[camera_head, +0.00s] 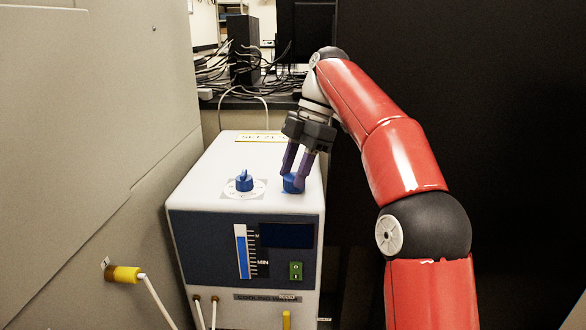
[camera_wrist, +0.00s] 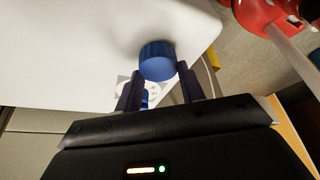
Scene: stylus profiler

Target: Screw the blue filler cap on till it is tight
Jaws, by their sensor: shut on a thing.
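The blue filler cap (camera_head: 291,186) is at the right of the white top of the cooling unit (camera_head: 215,150). My gripper (camera_head: 294,176) reaches down to it from above, slightly tilted, with its fingers on either side of the cap. In the wrist view the round ribbed cap (camera_wrist: 157,58) sits between the tips of my gripper (camera_wrist: 159,72), which is shut on it. The cap is at or very close to the white top; I cannot tell how far down the thread it is. The filler neck under it is hidden.
A second blue knob (camera_head: 244,182) on a white dial stands left of the cap. The front panel has a level gauge (camera_head: 243,250) and a green switch (camera_head: 296,271). A beige wall (camera_head: 90,130) is close at left, a yellow hose fitting (camera_head: 124,274) on it. Cables lie behind.

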